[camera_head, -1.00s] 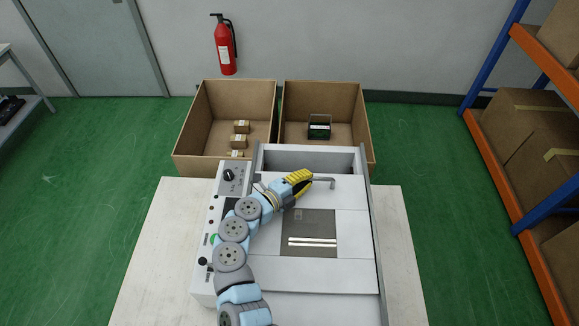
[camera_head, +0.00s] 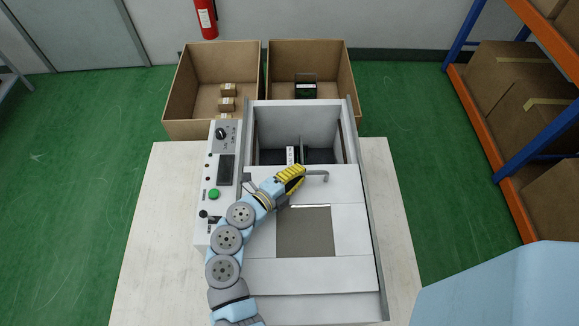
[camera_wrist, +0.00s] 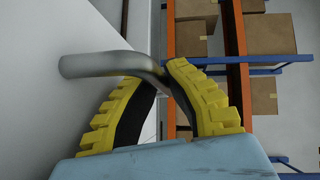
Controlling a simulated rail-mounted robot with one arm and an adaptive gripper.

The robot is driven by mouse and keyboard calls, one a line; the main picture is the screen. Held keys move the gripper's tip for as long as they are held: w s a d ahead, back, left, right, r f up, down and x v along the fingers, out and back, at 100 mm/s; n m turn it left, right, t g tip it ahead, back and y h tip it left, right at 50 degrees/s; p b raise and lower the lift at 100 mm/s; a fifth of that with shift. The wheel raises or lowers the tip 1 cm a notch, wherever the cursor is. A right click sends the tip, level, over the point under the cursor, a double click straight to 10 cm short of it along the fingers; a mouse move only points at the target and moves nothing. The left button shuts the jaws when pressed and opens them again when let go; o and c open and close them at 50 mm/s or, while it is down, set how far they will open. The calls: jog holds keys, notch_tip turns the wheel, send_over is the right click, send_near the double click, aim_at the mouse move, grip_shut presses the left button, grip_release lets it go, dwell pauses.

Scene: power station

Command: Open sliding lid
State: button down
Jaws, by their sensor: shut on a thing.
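The white sliding lid (camera_head: 346,227) covers the near part of the machine, and its far edge lies back from the machine's far wall. A grey bent handle (camera_head: 318,174) stands near the lid's far edge. My gripper (camera_head: 300,175) has yellow ridged fingers shut on the handle. In the wrist view the grey handle (camera_wrist: 110,64) passes between the yellow fingers (camera_wrist: 165,85). The open compartment (camera_head: 297,128) behind the lid shows dark contents and a white labelled item (camera_head: 292,155) inside.
A control panel (camera_head: 222,175) with a green button and a dark screen runs along the machine's left side. Two cardboard boxes (camera_head: 180,100) (camera_head: 350,85) stand behind, holding small items. An orange and blue shelf (camera_head: 490,155) with cartons stands at the right. Bare table shows on both sides.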

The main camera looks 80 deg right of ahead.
jog(key=shift+a, duration=0.1)
jog(key=c, duration=1.1)
grip_release()
jog(key=shift+s, duration=0.1)
jog(key=v, duration=1.2)
